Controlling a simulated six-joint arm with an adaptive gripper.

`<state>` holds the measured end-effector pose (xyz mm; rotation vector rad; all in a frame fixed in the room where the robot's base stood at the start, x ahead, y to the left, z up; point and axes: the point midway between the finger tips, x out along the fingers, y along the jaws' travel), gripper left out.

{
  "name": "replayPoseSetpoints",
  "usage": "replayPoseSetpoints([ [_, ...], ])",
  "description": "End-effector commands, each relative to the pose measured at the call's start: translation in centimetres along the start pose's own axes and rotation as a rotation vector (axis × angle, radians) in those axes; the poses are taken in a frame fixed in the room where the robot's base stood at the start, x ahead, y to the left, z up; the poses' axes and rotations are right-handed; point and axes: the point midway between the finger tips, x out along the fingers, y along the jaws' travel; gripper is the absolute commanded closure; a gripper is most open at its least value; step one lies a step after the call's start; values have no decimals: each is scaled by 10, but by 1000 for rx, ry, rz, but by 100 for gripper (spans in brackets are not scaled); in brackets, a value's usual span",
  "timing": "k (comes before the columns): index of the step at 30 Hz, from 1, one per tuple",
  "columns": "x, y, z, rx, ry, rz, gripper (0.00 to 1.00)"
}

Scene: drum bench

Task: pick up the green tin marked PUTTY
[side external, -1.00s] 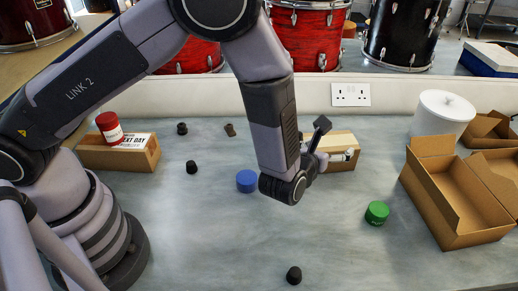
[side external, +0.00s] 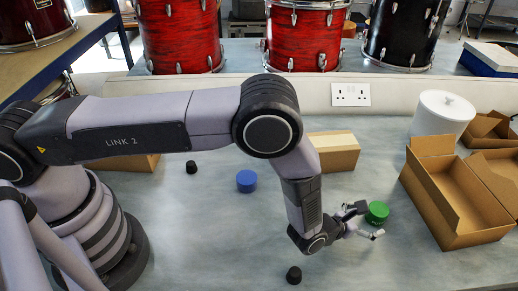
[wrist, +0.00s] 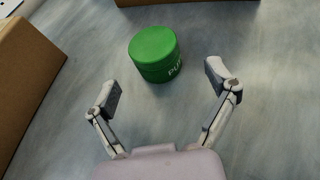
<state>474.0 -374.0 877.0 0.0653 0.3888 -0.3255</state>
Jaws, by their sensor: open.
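The green tin (side external: 377,212) stands upright on the bench, right of centre in the side view. In the wrist view the green tin (wrist: 155,54) shows white letters on its side, partly turned away, beginning "PU". My gripper (side external: 362,221) is low over the bench, just left of the tin and close to it. In the wrist view my gripper (wrist: 168,82) is open and empty. Its two fingers are spread wide, and the tin stands just beyond the fingertips, between their lines and somewhat toward the left finger.
An open cardboard box (side external: 455,215) stands right of the tin. A blue tin (side external: 246,181) and black knobs, one (side external: 294,275) near the front, stand to the left. A closed carton (side external: 333,152) and white canister (side external: 441,115) stand behind. Bench in front of the tin is clear.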

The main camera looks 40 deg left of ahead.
Motion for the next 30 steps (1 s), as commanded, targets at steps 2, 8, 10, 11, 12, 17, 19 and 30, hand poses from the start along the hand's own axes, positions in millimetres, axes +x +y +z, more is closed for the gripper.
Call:
replayPoseSetpoints([
  [2, 11, 2, 1, -2, -1, 2, 15],
  [8, 39, 4, 4, -2, -2, 1, 15],
  [10, 44, 4, 3, -1, 0, 1, 15],
  [11, 45, 4, 4, -1, 0, 1, 15],
  [12, 46, 4, 4, -1, 0, 1, 15],
  [17, 47, 4, 4, -1, 0, 1, 15],
  [19, 47, 4, 4, -1, 0, 1, 17],
  [30, 46, 3, 4, -1, 0, 1, 66],
])
